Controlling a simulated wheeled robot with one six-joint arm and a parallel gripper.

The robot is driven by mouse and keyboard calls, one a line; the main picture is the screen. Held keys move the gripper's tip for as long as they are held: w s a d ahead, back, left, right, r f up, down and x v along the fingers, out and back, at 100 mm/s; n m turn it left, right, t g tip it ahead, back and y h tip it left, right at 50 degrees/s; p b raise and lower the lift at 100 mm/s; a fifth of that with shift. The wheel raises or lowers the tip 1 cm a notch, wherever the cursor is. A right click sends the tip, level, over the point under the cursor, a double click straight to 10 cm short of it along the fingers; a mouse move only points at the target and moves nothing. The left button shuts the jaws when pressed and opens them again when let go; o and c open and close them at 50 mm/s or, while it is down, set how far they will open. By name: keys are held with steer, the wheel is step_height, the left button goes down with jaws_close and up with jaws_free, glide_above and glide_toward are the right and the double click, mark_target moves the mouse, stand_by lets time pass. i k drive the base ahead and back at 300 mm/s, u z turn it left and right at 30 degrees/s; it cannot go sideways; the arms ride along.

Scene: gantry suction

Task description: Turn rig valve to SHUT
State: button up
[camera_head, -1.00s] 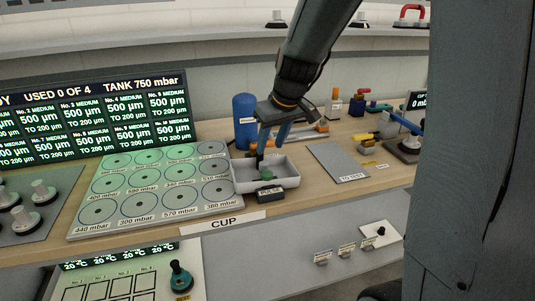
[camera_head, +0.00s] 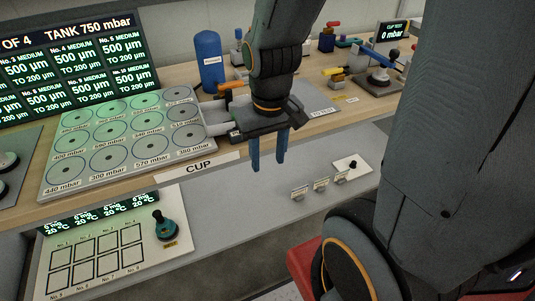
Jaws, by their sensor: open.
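My gripper (camera_head: 268,163) is open and empty, its two blue fingers pointing down and apart. In the picture it is in front of the bench's front edge, right of the CUP label. A small valve-like fitting with a yellow handle (camera_head: 346,71) stands on the bench to the right, behind a small yellow label. A rig with a grey base (camera_head: 378,84) and a blue lever-like part (camera_head: 386,62) stands further right, below a small display (camera_head: 391,32). Their labels are too small to read, so I cannot tell which is the rig valve or its setting. My gripper touches neither.
A blue tank (camera_head: 209,62) stands behind my arm. A plate of round cups (camera_head: 125,137) lies left. A white tray (camera_head: 214,117) is mostly hidden behind my gripper. A lower panel (camera_head: 95,260) has a dark knob (camera_head: 159,221).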

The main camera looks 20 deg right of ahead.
mark_target(329, 71)
steer(key=z, duration=0.1)
steer(key=k, duration=0.45)
steer(key=z, duration=1.6)
steer(key=i, duration=0.75)
steer(key=u, duration=0.55)
steer(key=i, duration=0.75)
steer(key=u, duration=0.75)
